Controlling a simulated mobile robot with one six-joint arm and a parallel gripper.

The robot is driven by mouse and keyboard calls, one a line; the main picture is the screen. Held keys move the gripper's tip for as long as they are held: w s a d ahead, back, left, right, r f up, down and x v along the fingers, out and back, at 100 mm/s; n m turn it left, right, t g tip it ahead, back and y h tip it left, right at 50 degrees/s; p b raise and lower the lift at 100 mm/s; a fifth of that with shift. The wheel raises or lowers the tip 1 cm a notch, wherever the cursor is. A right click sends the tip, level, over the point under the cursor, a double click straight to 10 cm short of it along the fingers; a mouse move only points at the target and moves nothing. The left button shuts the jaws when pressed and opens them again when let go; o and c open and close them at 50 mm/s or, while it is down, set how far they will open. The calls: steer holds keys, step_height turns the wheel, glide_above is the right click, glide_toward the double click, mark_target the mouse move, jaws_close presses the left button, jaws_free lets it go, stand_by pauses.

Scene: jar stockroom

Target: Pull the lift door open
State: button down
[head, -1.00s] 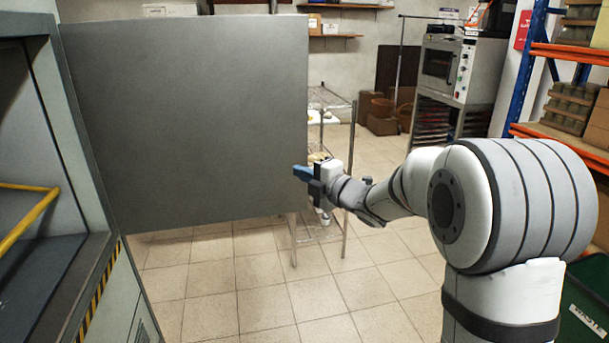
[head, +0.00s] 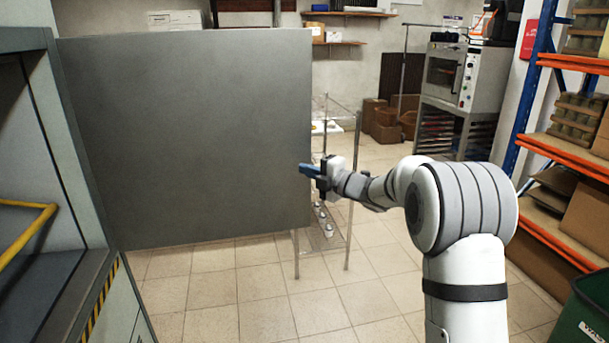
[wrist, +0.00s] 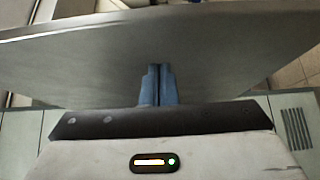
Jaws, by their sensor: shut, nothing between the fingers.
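The lift door (head: 185,140) is a large flat grey panel, standing swung out from the lift's frame on the left in the head view. The lift opening (head: 25,150) shows at the left edge, with a yellow bar inside. My gripper (head: 303,169) is at the door's free right edge, low down, with its blue fingers pointing left. In the wrist view my blue fingers (wrist: 158,80) are pressed together, with nothing between them. The door's grey face (wrist: 80,62) is right beyond the fingertips there. I cannot tell whether they touch it. No handle is visible.
A wire rack (head: 335,220) stands just behind the door's free edge. An oven on a stand (head: 450,75) is at the back. Orange and blue shelving (head: 560,150) and a green bin (head: 588,310) are on the right. The tiled floor in front is clear.

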steer(key=shift+s+a, duration=0.1)
steer(key=shift+a, duration=0.25)
